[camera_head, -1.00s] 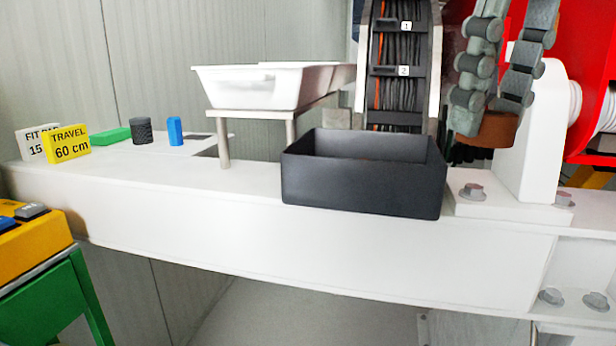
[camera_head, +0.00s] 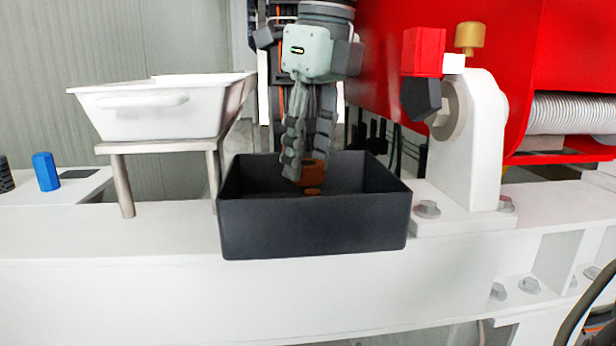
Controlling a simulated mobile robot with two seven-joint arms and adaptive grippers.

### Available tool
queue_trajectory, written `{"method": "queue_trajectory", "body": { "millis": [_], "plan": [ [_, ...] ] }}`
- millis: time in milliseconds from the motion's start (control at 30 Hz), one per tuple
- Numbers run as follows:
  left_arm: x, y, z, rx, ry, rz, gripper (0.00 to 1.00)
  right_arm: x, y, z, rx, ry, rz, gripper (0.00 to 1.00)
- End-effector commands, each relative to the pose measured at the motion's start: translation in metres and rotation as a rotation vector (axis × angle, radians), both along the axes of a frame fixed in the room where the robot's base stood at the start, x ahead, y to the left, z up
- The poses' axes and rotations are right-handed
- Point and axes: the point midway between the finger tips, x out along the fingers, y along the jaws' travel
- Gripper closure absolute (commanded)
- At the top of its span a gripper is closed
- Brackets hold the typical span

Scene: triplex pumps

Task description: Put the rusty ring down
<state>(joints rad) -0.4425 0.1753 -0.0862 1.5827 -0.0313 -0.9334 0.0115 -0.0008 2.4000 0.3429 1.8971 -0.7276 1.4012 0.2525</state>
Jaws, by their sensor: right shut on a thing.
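The rusty ring (camera_head: 315,173) is orange-brown and sits between the fingertips of my right gripper (camera_head: 306,168). My right gripper points down and is shut on the ring, with its fingers partly hiding it. The ring is low over the inside of a dark, open-topped box (camera_head: 312,228), below the level of its back rim. I cannot tell whether it touches the box floor. A small orange-brown patch (camera_head: 313,191) shows just under the ring; I cannot tell whether it is another part or a reflection. My left gripper is not in view.
The box stands on a white beam (camera_head: 150,265). A white tray (camera_head: 150,110) on metal legs is left of it. A white bearing block (camera_head: 470,150) with bolts and a red housing (camera_head: 560,60) are at the right. A blue block (camera_head: 46,171) stands at the far left.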

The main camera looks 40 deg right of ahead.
Motion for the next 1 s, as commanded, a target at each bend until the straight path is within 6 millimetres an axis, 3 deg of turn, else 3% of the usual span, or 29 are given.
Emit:
{"method": "queue_trajectory", "body": {
  "millis": [300, 967, 1000],
  "plan": [
    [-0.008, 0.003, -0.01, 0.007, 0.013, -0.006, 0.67, -0.001, 0.0, -0.037, 0.001, 0.001, 0.0, 0.91],
    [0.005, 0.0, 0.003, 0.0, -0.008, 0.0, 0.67, -0.001, 0.0, -0.041, 0.0, 0.001, 0.0, 0.91],
    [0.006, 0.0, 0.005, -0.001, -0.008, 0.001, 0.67, -0.001, 0.0, -0.041, 0.0, 0.002, 0.0, 0.57]
  ]
}}
